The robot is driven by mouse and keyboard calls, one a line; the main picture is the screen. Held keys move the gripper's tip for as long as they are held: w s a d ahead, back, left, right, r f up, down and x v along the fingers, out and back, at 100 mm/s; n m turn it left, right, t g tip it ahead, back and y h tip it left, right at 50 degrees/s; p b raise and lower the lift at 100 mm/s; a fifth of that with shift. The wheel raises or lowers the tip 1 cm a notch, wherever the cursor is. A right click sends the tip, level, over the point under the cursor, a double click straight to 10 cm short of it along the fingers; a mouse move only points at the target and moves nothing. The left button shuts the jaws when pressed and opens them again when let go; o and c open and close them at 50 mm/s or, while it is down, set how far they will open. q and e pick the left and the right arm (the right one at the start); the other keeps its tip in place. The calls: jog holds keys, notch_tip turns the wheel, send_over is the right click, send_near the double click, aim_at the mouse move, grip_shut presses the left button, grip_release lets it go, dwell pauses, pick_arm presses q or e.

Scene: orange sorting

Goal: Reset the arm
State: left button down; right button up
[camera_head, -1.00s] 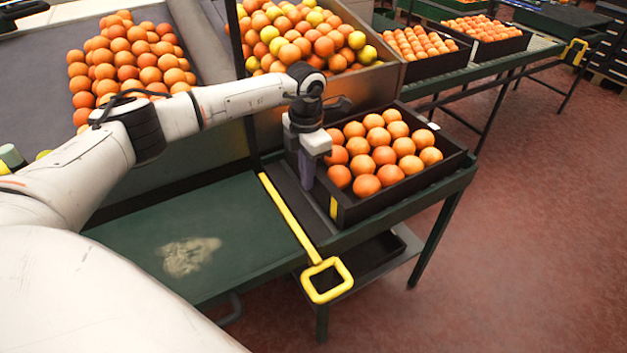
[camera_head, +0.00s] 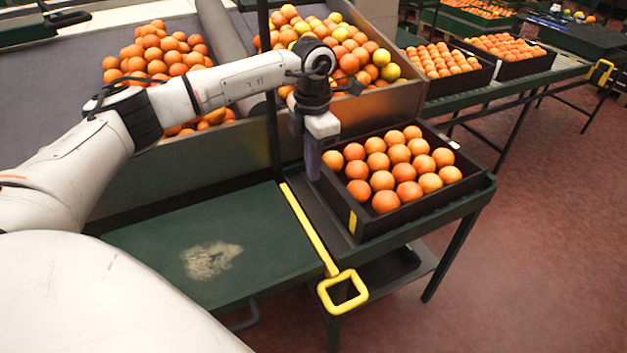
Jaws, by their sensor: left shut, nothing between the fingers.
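My left arm reaches in from the left across the green table. My left gripper (camera_head: 313,160) points down at the left edge of a black crate (camera_head: 420,212) filled with rows of oranges (camera_head: 396,170). Its fingers are shut and hold nothing. The lower fingertips are close beside the crate wall; I cannot tell whether they touch it. My right gripper is not in view.
A yellow-handled bar (camera_head: 312,232) lies on the green table (camera_head: 170,240), whose left part is clear. A bin of mixed fruit (camera_head: 345,50) and a heap of oranges (camera_head: 150,55) stand behind my arm. More crates (camera_head: 512,62) sit on a conveyor at the back right.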

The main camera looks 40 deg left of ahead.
pick_arm(q)
jog(key=shift+r, duration=0.65)
